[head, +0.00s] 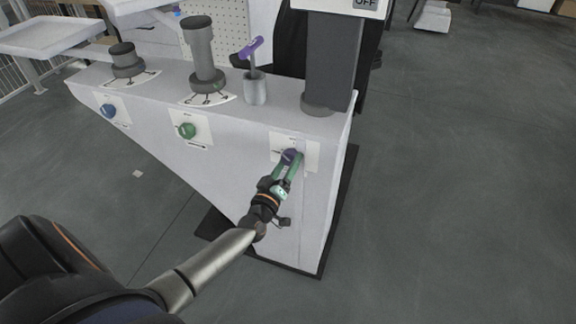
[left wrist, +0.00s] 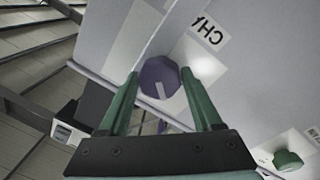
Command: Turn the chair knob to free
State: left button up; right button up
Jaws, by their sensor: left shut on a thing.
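The chair knob is a purple, many-sided knob (head: 290,155) on the right end of the white console's front face. In the left wrist view the knob (left wrist: 158,78) carries a white pointer line running toward the picture's bottom. The dial's position marks are too small or hidden to read. My right gripper is out of view.
The white console (head: 240,165) also bears a green knob (head: 187,131) and a blue knob (head: 108,111). On top stand grey columns, a cup with a purple-topped tool (head: 251,48), and a thick dark column (head: 330,65). Floor to the right is clear.

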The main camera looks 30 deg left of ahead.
pick_arm(q)
jog(key=n+b, duration=0.1)
jog(key=n, duration=0.4)
jog(key=shift+d+f+y, duration=0.1)
jog(key=shift+y, duration=0.3)
jog(key=n+b, duration=0.1)
jog(key=n, duration=0.2)
jog(key=shift+n, duration=0.3)
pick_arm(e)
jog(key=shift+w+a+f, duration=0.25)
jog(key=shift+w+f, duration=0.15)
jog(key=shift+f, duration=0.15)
pick_arm(q)
jog(key=shift+n+y, duration=0.3)
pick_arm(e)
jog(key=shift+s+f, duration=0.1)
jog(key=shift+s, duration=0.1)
pick_arm(q)
jog(key=o, duration=1.4)
jog(key=shift+c, duration=0.2)
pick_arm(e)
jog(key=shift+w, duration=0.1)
